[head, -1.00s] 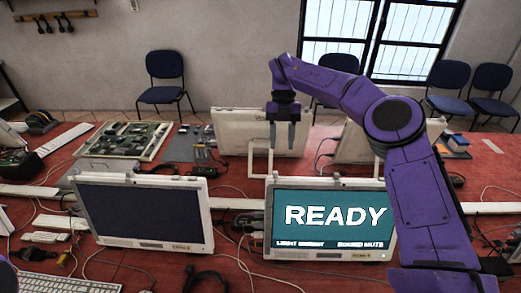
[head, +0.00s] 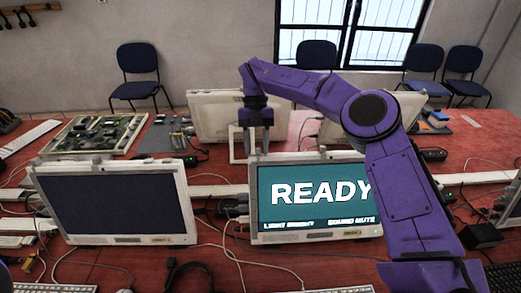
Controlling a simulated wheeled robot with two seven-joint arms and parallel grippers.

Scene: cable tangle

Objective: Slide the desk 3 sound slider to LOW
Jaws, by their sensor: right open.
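A white monitor (head: 300,238) with a teal screen stands mid-table and reads READY, with "LIGHT BRIGHT" and "SOUND MUTE" in small letters below. A small pale part (head: 323,151) sits on its top edge; I cannot tell if it is the sound slider. No desk number can be read. My right gripper (head: 256,132) points down behind the monitor's top left corner, open and empty, apart from the screen front. My left gripper is out of view.
A dark-screened monitor (head: 110,203) stands to the left. Another monitor (head: 213,117) shows its back behind my gripper. A circuit board (head: 97,134) lies at the back left. Loose cables (head: 225,262) cross the red table. A keyboard (head: 345,289) edges in at the bottom.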

